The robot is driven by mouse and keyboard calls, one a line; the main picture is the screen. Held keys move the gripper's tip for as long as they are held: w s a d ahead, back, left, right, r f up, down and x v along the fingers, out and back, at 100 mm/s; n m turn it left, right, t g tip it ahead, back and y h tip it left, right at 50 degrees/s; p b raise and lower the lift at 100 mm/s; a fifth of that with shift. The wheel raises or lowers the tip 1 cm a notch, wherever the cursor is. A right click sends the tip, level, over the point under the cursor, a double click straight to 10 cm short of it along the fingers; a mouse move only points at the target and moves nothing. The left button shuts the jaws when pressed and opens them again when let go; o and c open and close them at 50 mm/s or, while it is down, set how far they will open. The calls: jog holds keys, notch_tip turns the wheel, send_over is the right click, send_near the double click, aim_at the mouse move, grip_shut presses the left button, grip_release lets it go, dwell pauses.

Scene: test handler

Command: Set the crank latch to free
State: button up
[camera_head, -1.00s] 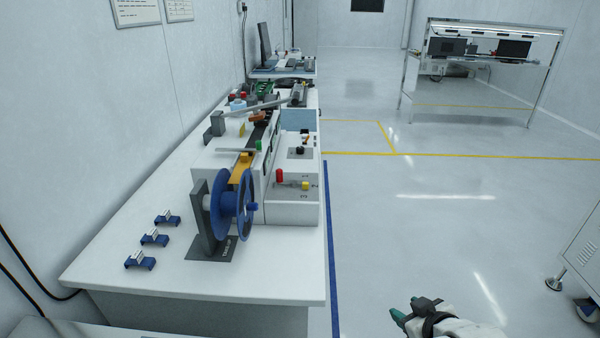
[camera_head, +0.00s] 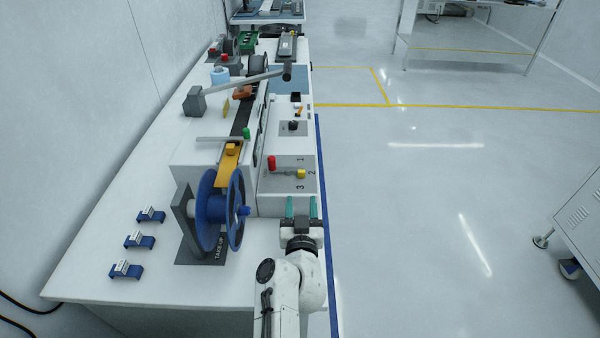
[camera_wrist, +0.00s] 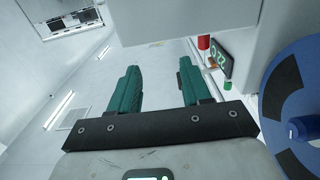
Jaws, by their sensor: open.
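A small panel with the numbers 1, 2 and 3 sits on the white machine's right side. On it are a red upright handle (camera_head: 271,162) and a yellow knob (camera_head: 301,174), with a dark bar between them. A dark knob (camera_head: 293,125) stands on a farther panel. I cannot tell which part is the crank latch, and no "free" mark is readable. My gripper (camera_head: 301,207) is open and empty, its green fingers pointing away, just short of the numbered panel. In the wrist view, the open fingers (camera_wrist: 160,85) have the red handle (camera_wrist: 204,42) beyond them to the right.
A blue take-up reel (camera_head: 208,212) on a dark stand is left of my gripper. Small blue-and-white clips (camera_head: 140,240) lie on the white bench (camera_head: 85,268). A grey lever arm (camera_head: 240,85) crosses the machine farther back.

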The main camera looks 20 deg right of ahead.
aim_at(302, 173)
jog(key=shift+b+x, duration=0.55)
jog(key=shift+x, duration=4.45)
grip_shut()
jog(key=shift+d, duration=0.2)
